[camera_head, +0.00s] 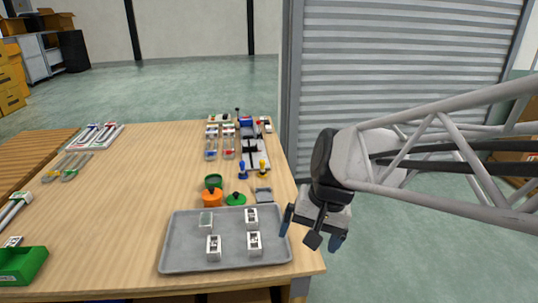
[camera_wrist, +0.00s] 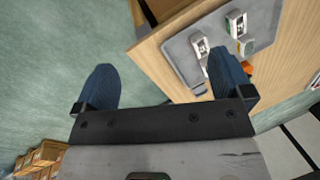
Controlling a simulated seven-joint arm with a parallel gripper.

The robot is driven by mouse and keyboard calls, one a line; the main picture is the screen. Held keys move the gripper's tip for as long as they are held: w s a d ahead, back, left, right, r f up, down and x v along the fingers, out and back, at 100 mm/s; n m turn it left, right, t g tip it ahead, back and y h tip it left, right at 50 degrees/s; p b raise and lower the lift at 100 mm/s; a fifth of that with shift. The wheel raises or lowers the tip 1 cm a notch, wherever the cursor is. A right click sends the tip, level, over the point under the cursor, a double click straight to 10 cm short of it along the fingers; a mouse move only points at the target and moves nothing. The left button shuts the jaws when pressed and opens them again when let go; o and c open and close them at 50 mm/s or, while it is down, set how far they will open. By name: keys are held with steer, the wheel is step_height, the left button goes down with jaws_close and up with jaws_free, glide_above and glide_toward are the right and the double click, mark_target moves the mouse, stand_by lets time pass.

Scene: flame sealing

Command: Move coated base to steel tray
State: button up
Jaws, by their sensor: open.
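The steel tray (camera_head: 185,250) lies at the near right corner of the table and bears several small white bases. Three have dark markings: one at the back right (camera_head: 251,216), one at the front right (camera_head: 254,243) and one at the front left (camera_head: 213,247). The back left base (camera_head: 206,221) has a paler, greenish face; I cannot tell for sure which is coated. My gripper (camera_head: 312,233) is open and empty, right of the tray and beyond the table edge. The wrist view shows its blue fingers (camera_wrist: 162,65) apart, with part of the tray (camera_wrist: 184,56) at upper right.
Behind the tray are an orange pot (camera_head: 212,198), a green cup (camera_head: 213,181), a green lid (camera_head: 236,199) and a grey scoop-like piece (camera_head: 263,195). A green bin (camera_head: 22,265) stands at the near left. The table's middle (camera_head: 130,195) is clear. A shutter (camera_head: 400,70) stands behind my arm.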

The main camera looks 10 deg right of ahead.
steer(key=s+d+r+n+t+h, duration=0.1)
steer(key=s+d+n+t+h, duration=0.1)
steer(key=s, duration=0.5)
steer(key=shift+s+d+r+n+h, duration=0.25)
steer(key=shift+d+n+h, duration=0.35)
steer(key=shift+d, duration=0.6)
